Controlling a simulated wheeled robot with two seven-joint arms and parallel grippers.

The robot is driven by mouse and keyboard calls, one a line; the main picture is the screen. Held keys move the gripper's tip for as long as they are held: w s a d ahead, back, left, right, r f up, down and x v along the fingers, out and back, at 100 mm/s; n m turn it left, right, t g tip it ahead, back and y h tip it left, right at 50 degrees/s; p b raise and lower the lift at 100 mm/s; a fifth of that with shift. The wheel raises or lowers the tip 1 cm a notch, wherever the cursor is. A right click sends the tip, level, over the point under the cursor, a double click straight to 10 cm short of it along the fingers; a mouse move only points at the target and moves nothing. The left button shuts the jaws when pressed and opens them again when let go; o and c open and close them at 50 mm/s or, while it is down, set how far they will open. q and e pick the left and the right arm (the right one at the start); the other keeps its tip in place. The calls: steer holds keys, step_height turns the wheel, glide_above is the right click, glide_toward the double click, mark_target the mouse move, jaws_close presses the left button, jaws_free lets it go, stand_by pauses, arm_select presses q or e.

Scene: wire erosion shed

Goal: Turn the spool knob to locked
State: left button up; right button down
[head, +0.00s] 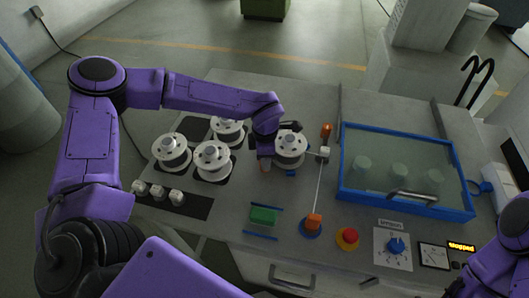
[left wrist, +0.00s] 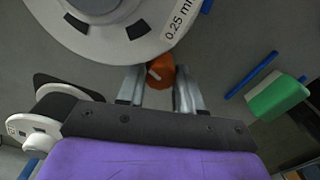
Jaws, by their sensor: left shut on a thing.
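The spool knob (left wrist: 159,70) is small and orange with a white pointer mark, beside the rim of a white spool (left wrist: 125,35) marked 0.25 mm. My left gripper (left wrist: 158,84) is shut on the knob, one finger on each side of it. In the head view my left gripper (head: 265,163) reaches down just left of the mounted spool (head: 290,148). The knob is mostly hidden by my gripper there. I cannot read any locked marking around it. My right gripper is out of view; only part of my right arm shows at the lower right.
Several spare spools (head: 212,161) stand left of my gripper. A thin wire runs between orange guides (head: 314,221) on the right. A green block (head: 263,215), a red button (head: 347,238) and a blue-framed tank (head: 345,165) are also on the table.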

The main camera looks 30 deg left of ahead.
arm_select(q)
steer(key=shift+m+p, duration=0.5)
steer(key=shift+m, duration=0.5)
steer(key=o, duration=0.8)
steer(key=shift+c, duration=0.2)
steer(key=shift+w+r, duration=0.1)
steer(key=shift+r, duration=0.05)
step_height(320, 180, up, 10)
steer(key=b, duration=0.2)
steer(key=shift+b, duration=0.4)
